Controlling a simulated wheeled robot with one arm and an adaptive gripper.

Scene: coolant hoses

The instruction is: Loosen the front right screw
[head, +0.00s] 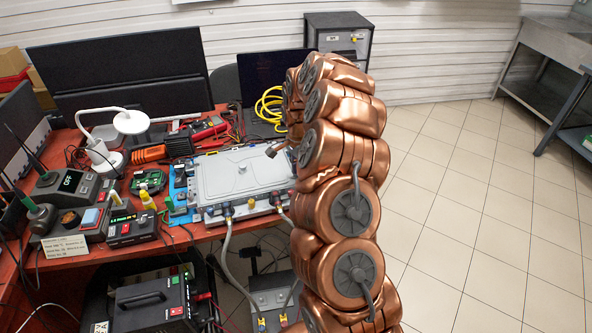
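The grey flat unit (235,178) lies on the workbench, with a small knob (242,169) on its lid. Two hose fittings stand on its front side, a left fitting (228,211) and a right fitting (275,200), with grey hoses running down from them. I cannot make out the front right screw; the unit's right end is partly behind my copper arm. Only a small dark part of my gripper (271,152) shows past the arm, above the unit's far right side. Its fingers are too small and hidden to tell open from shut.
Left of the unit, a soldering station (65,187), a green circuit board (148,181) and a small black power supply (131,229) crowd the red bench. A white lamp (129,122) and a red multimeter (208,129) stand behind. The tiled floor (470,200) at right is clear.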

